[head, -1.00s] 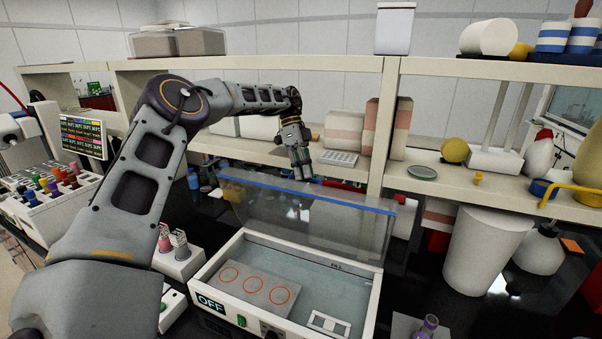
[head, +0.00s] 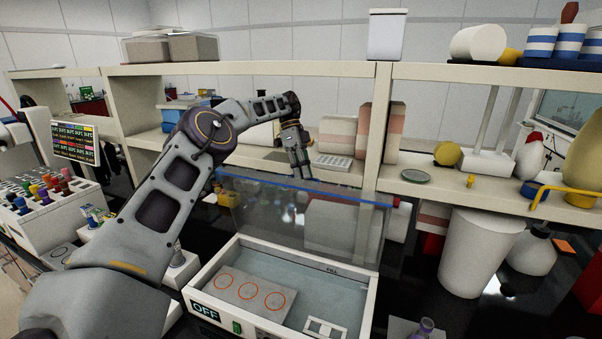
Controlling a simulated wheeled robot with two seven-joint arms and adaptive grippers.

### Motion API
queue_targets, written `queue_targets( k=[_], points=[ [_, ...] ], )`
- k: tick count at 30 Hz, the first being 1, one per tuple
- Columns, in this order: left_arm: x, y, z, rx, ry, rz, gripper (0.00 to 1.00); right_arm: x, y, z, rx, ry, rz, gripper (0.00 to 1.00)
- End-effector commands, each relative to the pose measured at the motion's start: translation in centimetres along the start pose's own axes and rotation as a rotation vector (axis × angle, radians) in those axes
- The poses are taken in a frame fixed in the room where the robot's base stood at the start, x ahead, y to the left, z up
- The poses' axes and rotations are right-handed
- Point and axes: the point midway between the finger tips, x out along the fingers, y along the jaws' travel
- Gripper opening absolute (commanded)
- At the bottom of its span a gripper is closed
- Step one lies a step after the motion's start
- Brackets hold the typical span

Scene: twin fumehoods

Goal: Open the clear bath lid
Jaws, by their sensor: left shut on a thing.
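The water bath (head: 362,318) is a white box with a green switch, an OFF display and a grey plate with three orange rings inside. Its clear lid (head: 265,215) with a blue top edge stands raised, about upright, at the back of the bath. My left gripper (head: 300,177) is at the lid's blue edge, left of its middle, and is shut on the lid. The fingertips are small and partly hard to make out. My right gripper is not in the view.
A cream shelf (head: 420,195) runs close behind the lid, with boxes and bottles on it. A white bin (head: 480,250) stands right of the bath. A rack of coloured tubes (head: 45,205) is at the left.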

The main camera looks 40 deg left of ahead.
Motion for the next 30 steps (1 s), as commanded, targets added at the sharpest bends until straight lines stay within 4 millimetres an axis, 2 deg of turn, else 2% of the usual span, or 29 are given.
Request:
queue_targets(
  k=[1, 16, 17, 21, 30],
  points=[
    [1.08, -0.29, 0.53, -0.009, -0.012, 0.014, 0.0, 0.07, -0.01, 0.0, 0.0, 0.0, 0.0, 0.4],
    [1.08, -0.37, 0.56, -0.009, -0.012, 0.015, 0.0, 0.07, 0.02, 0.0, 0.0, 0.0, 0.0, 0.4],
    [1.08, -0.38, 0.57, -0.01, -0.013, 0.015, 0.14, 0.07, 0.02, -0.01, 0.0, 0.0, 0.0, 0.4],
    [0.88, -0.35, 0.46, -0.008, -0.009, 0.012, 0.32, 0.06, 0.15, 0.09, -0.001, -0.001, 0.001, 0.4],
    [0.56, -0.27, 0.28, -0.005, -0.004, 0.009, 0.32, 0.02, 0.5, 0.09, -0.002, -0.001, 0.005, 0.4]
  ],
)
